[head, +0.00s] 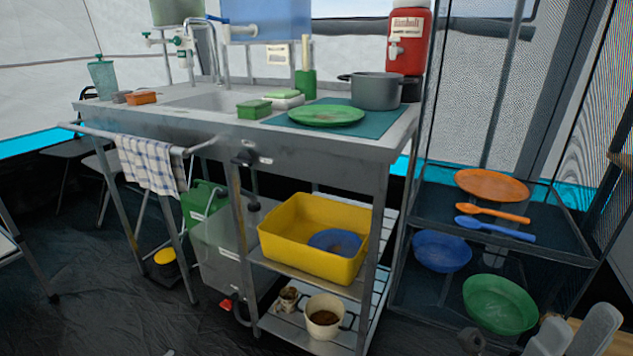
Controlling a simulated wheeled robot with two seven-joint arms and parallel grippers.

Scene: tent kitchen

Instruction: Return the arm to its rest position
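My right gripper (574,336) shows at the bottom right corner of the head view. Its two light grey fingers stand apart with a gap between them, and I see nothing held there. The picture's lower edge cuts off the rest of that gripper and its arm. It is in front of the black mesh shelf, near the green bowl (500,304). My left gripper cannot be made out in this view.
A metal sink stand (330,143) carries a grey pot (377,91) and a green plate (326,115). A yellow tub (290,240) sits on its lower shelf. The mesh shelf at right holds an orange plate (491,185) and a blue bowl (442,251). The dark floor at front left is mostly clear.

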